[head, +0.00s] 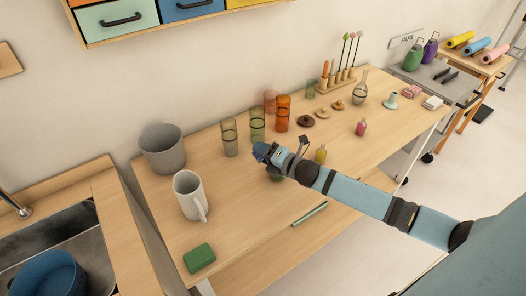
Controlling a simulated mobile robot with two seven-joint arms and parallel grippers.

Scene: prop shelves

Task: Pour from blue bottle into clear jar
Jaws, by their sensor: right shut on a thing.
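My right arm reaches in from the right, and its gripper (273,156) is over the middle of the wooden table. It is shut on a small dark blue thing (261,151), which looks like the blue bottle; the gripper hides most of it, so its tilt is unclear. A clear greyish jar (229,138) with a dark band stands upright on the table, left of the gripper and apart from it. A similar greenish jar (257,122) and an orange jar (283,115) stand behind. My left gripper is not in view.
A grey bin (162,150), a white pitcher (187,194) and a green sponge (199,258) are at the left. A small yellow bottle (320,154) stands near my forearm. A green stick (309,214) lies near the front edge. Lids and a glass carafe (361,86) are farther right.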

